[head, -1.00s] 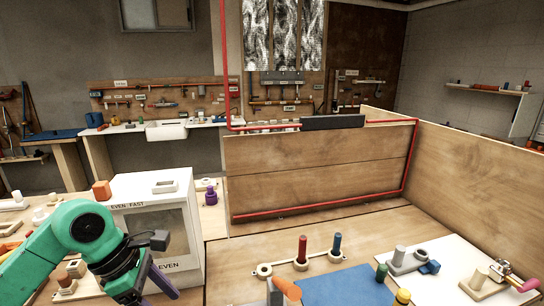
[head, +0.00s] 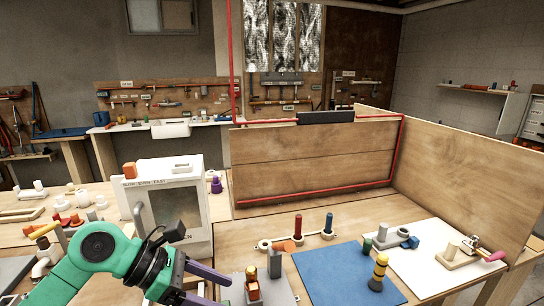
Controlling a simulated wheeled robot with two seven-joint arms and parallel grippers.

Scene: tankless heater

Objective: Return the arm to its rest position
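My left arm, green and black, comes in from the lower left in the head view. Its gripper (head: 205,285) has purple fingers that are spread apart at the bottom, with no object visible between them. The gripper is in front of the white heater-like box (head: 160,180) and left of a grey plate carrying a red-and-yellow part (head: 253,285). My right gripper does not show.
A blue mat (head: 345,272) lies at center right, with a yellow-and-black fitting (head: 379,272) at its edge. Red and blue posts stand on a pale bracket (head: 297,240) behind it. A white board (head: 435,265) holds clamps. A wooden panel (head: 310,165) with red pipe closes the back.

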